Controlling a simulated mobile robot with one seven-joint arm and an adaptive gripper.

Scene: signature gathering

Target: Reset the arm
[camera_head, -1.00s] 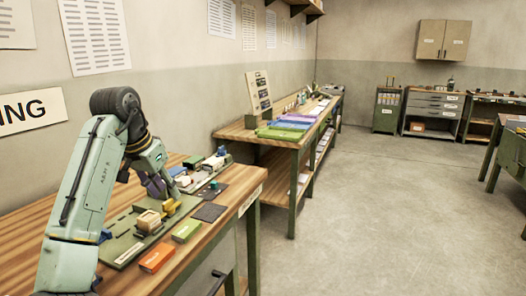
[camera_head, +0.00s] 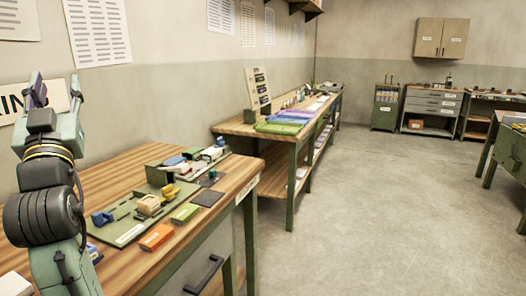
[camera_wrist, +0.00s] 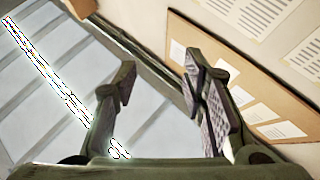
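My gripper (camera_head: 56,92) is raised above the left side of the workbench (camera_head: 118,176), pointing up in the head view. In the wrist view my gripper (camera_wrist: 155,85) shows its two dark fingers spread apart with nothing between them. The fingers stand clear of the bench and of the things on it. My arm is folded upright at the left edge of the head view, and its lower part runs out of the frame.
A green tray (camera_head: 122,230) with small blocks lies on the bench. An orange block (camera_head: 156,237) and a green block (camera_head: 185,213) lie near its front edge. A second bench (camera_head: 238,127) stands behind. The floor on the right is clear. A pinboard (camera_wrist: 245,95) shows in the wrist view.

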